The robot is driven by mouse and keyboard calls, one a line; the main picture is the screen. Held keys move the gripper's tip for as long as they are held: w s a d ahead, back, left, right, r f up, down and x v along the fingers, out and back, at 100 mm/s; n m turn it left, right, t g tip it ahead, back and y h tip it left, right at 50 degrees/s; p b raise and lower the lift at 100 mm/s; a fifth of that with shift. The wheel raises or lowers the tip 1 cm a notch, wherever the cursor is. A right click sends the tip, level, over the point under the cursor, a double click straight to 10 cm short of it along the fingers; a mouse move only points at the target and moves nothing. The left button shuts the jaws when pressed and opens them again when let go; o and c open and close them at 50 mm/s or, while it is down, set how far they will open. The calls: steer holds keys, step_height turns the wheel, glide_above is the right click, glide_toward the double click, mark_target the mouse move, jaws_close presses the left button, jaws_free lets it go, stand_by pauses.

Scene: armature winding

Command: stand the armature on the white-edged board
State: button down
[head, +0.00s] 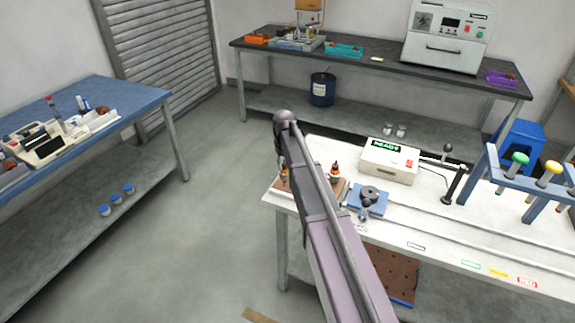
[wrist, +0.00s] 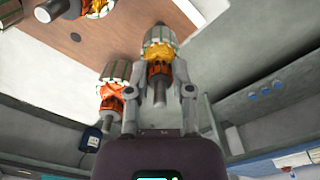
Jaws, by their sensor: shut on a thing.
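My gripper (wrist: 160,92) is shut on an armature (wrist: 158,48) with a green-and-white core, yellow winding and a copper-coloured end above a grey shaft. A second armature (wrist: 112,92) with orange winding is beside my left finger in the wrist view; I cannot tell what supports it. The brown board (wrist: 50,50) lies at the upper left of the wrist view, with more armature parts (wrist: 97,8) at the top edge.
The white table (head: 440,235) holds a blue fixture (head: 370,200), a box with a lit display (head: 388,160) and a blue rack (head: 525,178) at right. A blue-topped bench (head: 120,108) stands at left. Grey floor (head: 215,215) between them is clear.

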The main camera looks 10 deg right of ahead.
steer(key=shift+f+b, duration=1.2)
stand_by(1.2)
steer(key=shift+c, duration=2.2)
jaws_free()
steer(key=s+d+m, duration=0.1)
steer(key=s+m, duration=0.1)
steer(key=s, duration=2.7)
steer(key=shift+r+p, duration=0.35)
